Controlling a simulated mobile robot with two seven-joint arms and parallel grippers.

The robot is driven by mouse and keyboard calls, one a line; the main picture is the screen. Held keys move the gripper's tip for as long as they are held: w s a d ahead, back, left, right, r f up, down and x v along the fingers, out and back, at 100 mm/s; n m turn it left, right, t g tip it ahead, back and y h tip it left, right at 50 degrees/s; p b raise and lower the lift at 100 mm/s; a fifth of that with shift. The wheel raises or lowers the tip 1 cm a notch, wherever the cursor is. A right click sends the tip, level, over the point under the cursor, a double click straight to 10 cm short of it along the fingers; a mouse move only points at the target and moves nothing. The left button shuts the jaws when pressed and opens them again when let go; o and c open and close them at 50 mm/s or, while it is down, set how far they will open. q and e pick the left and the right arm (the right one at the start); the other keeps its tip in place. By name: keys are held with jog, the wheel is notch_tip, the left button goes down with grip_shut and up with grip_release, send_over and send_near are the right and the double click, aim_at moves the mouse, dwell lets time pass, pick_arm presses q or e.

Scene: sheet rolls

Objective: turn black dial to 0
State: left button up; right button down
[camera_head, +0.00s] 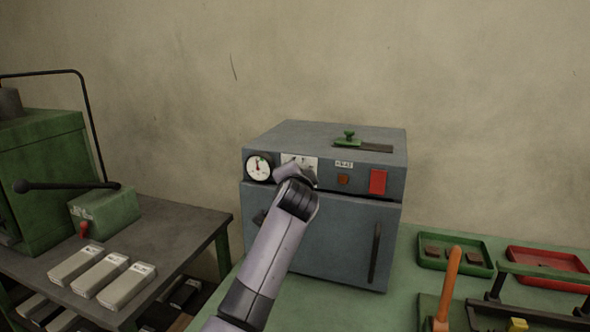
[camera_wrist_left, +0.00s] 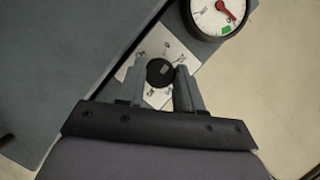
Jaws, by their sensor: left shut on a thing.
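The black dial (camera_wrist_left: 159,72) sits on a white marked plate (camera_wrist_left: 150,50) in the left wrist view. My left gripper (camera_wrist_left: 159,76) has its two fingers on either side of the dial and is shut on it. The marks on the plate are too small to read. In the head view my left arm reaches up to the front panel of the grey oven-like box (camera_head: 325,235). There my wrist hides the dial and part of the white plate (camera_head: 299,160). My right gripper is not in view.
A round gauge (camera_head: 258,167) with a red needle is left of the plate. A green-knobbed slide (camera_head: 349,137) is on top. Trays and an orange handle (camera_head: 448,285) stand at right.

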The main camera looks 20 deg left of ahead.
pick_arm(q)
jog(key=shift+n+g+h+p, duration=0.35)
jog(key=shift+n+h, duration=0.35)
jog(key=shift+n, duration=0.6)
jog(key=o, duration=1)
jog(key=shift+o, duration=0.2)
jog(key=shift+s+r, duration=0.1)
jog(key=shift+s, duration=0.05)
jog(key=b+v, duration=0.1)
jog(key=v, duration=0.6)
